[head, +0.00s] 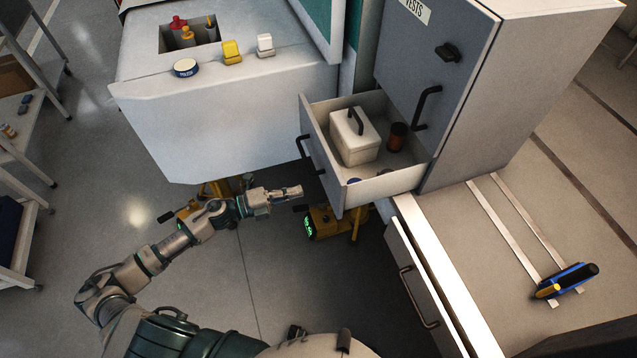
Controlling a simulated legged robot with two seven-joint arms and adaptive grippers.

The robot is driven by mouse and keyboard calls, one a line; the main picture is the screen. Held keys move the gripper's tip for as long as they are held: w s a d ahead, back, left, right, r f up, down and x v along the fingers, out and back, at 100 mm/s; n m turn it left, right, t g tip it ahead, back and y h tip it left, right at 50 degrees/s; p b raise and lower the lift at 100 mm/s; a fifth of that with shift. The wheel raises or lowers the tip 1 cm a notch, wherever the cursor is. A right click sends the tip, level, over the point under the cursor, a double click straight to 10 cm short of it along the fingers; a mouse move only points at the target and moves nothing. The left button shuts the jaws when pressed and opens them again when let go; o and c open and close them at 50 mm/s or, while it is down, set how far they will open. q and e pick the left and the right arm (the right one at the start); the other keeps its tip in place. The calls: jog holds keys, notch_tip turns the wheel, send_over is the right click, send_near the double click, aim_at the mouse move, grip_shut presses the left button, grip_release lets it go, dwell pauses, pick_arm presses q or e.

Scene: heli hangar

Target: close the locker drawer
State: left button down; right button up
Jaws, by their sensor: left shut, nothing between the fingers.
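The locker drawer (382,189) stands pulled out from the grey locker (437,60). Its dark handle (311,156) is on the front panel, which faces left. Inside lie a white lidded box (353,141) with a black handle, a dark red can (397,136) and small items partly hidden by the drawer wall. My left gripper (297,191) is shut and empty. In the picture it is just left of and below the drawer's front panel, apart from the handle. My right gripper is out of view.
A white cabinet (225,120) with small containers on top stands left of the drawer. Yellow equipment (323,221) sits on the floor below it. Another drawer front (414,285) is at lower right, beside a counter holding a blue tool (567,281).

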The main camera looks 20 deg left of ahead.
aim_at(329, 183)
pick_arm(q)
jog(key=p+x, duration=0.1)
jog(key=x, duration=0.5)
jog(key=shift+d+r, duration=0.1)
jog(key=shift+r, duration=0.1)
jog(key=shift+w+d, duration=0.2)
jog(key=shift+d, duration=0.1)
jog(key=shift+w+d+f+p, duration=0.15)
jog(key=shift+d+p, duration=0.05)
jog(key=shift+p, duration=0.1)
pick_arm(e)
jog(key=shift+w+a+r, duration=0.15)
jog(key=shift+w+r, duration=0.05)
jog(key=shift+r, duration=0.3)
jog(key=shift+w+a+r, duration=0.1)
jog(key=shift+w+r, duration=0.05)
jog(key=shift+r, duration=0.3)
pick_arm(q)
jog(key=shift+w, duration=0.1)
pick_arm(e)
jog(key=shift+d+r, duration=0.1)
